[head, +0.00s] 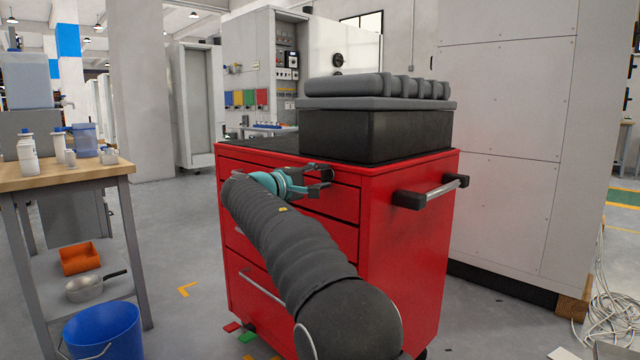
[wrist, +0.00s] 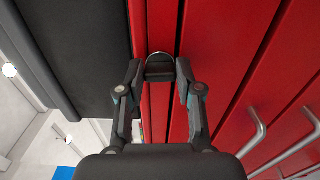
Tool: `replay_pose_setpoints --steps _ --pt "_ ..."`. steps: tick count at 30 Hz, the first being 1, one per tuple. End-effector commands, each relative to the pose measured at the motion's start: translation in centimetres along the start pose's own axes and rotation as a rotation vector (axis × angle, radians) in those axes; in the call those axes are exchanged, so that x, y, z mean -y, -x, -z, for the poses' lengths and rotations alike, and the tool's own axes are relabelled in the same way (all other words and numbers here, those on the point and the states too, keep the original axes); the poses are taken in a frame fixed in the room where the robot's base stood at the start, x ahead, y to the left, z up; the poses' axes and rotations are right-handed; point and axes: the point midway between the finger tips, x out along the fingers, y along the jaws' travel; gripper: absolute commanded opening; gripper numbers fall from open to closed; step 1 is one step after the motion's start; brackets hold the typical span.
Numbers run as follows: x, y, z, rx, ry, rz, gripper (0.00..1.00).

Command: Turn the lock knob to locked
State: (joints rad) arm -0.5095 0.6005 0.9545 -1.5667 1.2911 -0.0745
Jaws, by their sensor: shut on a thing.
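The lock knob (wrist: 160,70) is a small dark round piece with a pale curved rim, on the red front of the tool cabinet (head: 390,260). In the wrist view it sits between my fingertips, its lower part hidden. My gripper (head: 322,180) reaches the upper front of the cabinet in the head view, and it also shows in the wrist view (wrist: 159,73), shut on the knob from both sides. In the head view I cannot make out the knob behind the fingers. I cannot read any lock marking.
A black case (head: 375,130) stands on the cabinet top. A black-ended side handle (head: 430,192) juts out at right. Drawer handles (wrist: 255,135) run along the front. A wooden workbench (head: 65,178) with bottles stands at left, a blue bucket (head: 105,330) below.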

Motion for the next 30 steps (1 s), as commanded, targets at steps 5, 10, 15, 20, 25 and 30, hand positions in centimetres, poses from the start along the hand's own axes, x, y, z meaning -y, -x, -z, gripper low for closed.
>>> replay_pose_setpoints --steps 5,10,15,20,25,30 --pt "0.11 -0.01 0.01 0.000 -0.052 0.000 0.00" --pt "0.08 -0.02 0.01 0.000 -0.072 0.001 0.01" --pt "0.06 -0.02 0.00 0.000 -0.075 0.001 0.01" --pt "0.06 -0.02 0.00 0.000 -0.075 0.001 0.00" --pt "0.07 -0.01 0.00 0.000 -0.074 0.001 0.60" --pt "0.06 0.00 0.01 0.000 -0.074 0.001 0.60"
